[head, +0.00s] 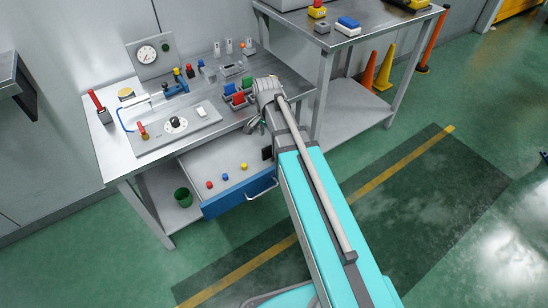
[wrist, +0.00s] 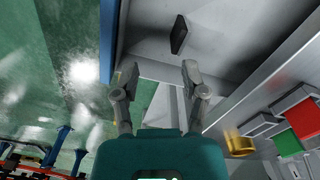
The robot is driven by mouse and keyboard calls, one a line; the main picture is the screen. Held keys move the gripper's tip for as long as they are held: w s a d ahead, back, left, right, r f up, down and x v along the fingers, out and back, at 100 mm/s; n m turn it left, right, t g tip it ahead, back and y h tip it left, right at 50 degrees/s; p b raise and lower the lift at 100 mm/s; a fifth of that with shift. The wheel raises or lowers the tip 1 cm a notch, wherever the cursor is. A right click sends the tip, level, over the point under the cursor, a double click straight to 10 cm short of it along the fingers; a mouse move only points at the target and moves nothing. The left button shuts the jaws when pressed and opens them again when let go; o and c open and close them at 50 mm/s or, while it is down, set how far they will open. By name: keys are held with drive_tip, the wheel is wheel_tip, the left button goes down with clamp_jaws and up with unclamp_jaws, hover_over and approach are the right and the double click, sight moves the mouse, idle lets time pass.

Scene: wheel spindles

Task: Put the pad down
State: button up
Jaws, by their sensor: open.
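The pad appears to be the small dark, flat piece (head: 267,153) at the right end of the open drawer (head: 222,167). In the wrist view the dark pad (wrist: 179,34) is beyond my fingertips, over the grey drawer floor. I cannot tell whether it lies flat or leans. My gripper (wrist: 159,73) is open, with nothing between its two fingers and a clear gap to the pad. In the head view my gripper (head: 254,124) is small and partly hidden by my wrist, by the workbench's front edge.
Red, yellow and blue knobs (head: 226,177) sit in the drawer. The workbench (head: 190,140) carries a gauge panel (head: 149,55), a dial plate and red and green bins (head: 240,97). A second table (head: 345,40) stands right. A green bin (head: 183,197) is on the lower shelf.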

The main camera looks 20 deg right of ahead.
drive_tip(key=s+n, duration=1)
drive_tip(key=s, duration=0.1)
drive_tip(key=shift+s+a, duration=0.4)
drive_tip(key=shift+a, duration=0.05)
